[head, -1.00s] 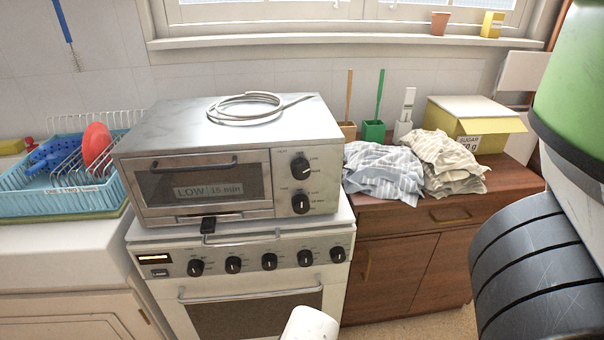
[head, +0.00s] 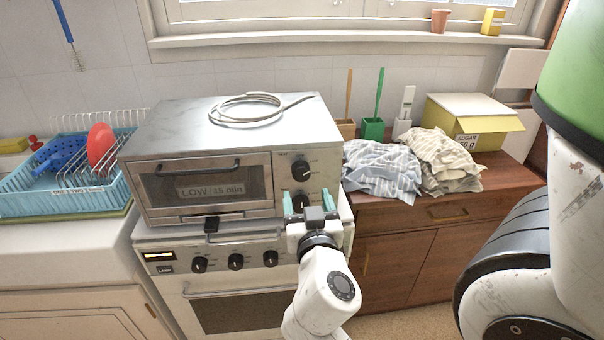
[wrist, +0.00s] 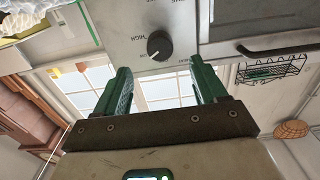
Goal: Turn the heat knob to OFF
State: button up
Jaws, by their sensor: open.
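The toaster oven (head: 230,135) has two dark round knobs on the right of its front. The upper knob (head: 302,169) has small markings around it and seems to be the heat knob. The lower knob (head: 301,200) is partly hidden behind my gripper. My gripper (head: 308,203) is open and empty, in front of the lower part of the panel. In the wrist view its green fingers (wrist: 160,80) stand apart, with the upper knob beyond the gap.
The oven stands on a white stove (head: 215,280) with its own row of knobs, partly hidden by my arm. A coiled cable (head: 247,108) lies on top. Cloths (head: 385,170) lie on the wooden dresser to the right. A blue dish rack (head: 60,180) stands left.

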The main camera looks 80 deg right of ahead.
aim_at(302, 176)
jog(key=p+x, duration=0.2)
jog(key=x, duration=0.6)
jog(key=shift+w+d+p, duration=0.1)
jog(key=shift+d+p, duration=0.05)
jog(key=shift+p, duration=0.2)
jog(key=shift+c, duration=0.3)
jog(key=c, duration=1)
jog(key=shift+n, duration=0.4)
jog(key=shift+n+b, duration=0.35)
jog(key=shift+n, duration=0.65)
jog(key=n, duration=0.3)
jog(key=shift+n, duration=0.3)
jog(key=n, duration=0.5)
jog(key=shift+n+p, duration=0.3)
jog(key=shift+p, duration=0.05)
